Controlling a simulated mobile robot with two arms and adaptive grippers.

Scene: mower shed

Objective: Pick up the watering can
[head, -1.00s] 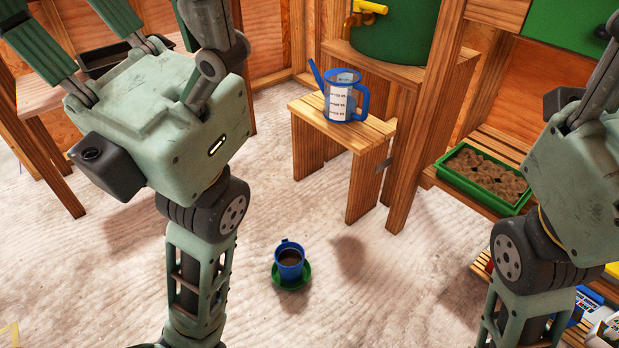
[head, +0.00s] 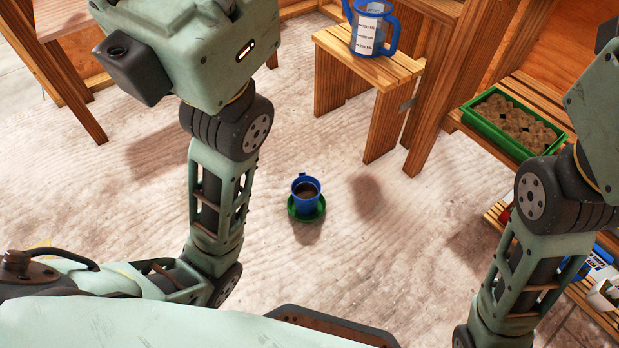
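The watering can (head: 370,30) is blue with a clear, marked body. It stands upright on a small slatted wooden stool (head: 410,72) at the top of the head view, its upper part and spout cut off by the frame edge. My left gripper (head: 185,50) is at the upper left, apart from the can; its housing shows, but its fingertips are outside the frame. My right gripper (head: 597,110) is at the right edge, partly cut off, with its fingers out of view. Neither is seen touching the can.
A blue cup (head: 307,189) with dark contents stands on a green saucer (head: 306,213) on the pale floor. A green tray (head: 500,137) of brown pots sits on a slatted shelf at right. Wooden legs stand beside the stool. The floor before the stool is otherwise clear.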

